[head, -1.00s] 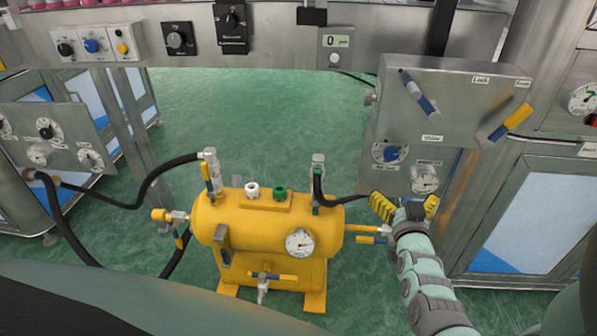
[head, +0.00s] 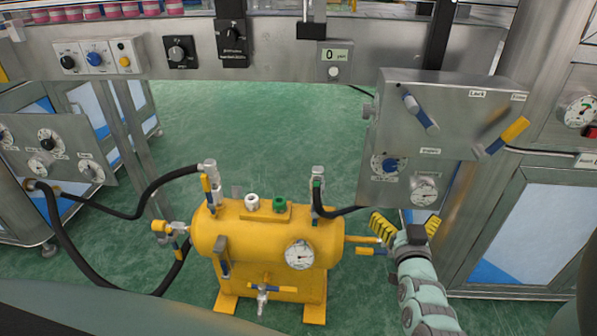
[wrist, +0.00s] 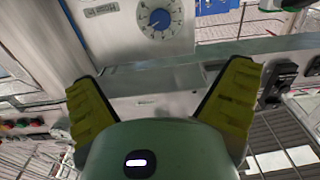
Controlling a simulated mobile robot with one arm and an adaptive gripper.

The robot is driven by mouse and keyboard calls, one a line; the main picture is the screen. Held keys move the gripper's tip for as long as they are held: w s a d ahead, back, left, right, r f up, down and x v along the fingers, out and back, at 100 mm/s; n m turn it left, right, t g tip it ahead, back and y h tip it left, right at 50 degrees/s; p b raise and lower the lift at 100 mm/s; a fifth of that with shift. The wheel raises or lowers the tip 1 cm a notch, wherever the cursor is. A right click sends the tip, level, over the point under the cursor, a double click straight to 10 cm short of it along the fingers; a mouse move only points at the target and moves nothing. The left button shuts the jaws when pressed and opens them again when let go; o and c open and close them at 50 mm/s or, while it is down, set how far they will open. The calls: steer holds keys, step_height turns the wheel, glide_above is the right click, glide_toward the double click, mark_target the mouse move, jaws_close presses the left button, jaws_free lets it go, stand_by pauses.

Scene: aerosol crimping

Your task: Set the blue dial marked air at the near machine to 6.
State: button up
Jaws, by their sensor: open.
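In the wrist view the open fingers (wrist: 160,78) lie below the blue knob in the picture.
A yellow tank (head: 235,232) with valves and black hoses stands left of my gripper. Above the dial, a grey box (head: 455,110) carries blue and yellow levers. Another blue knob (head: 95,59) is on the beam at upper left. Green floor (head: 250,130) is open behind the tank.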

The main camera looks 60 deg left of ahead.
steer(key=v, duration=0.7)
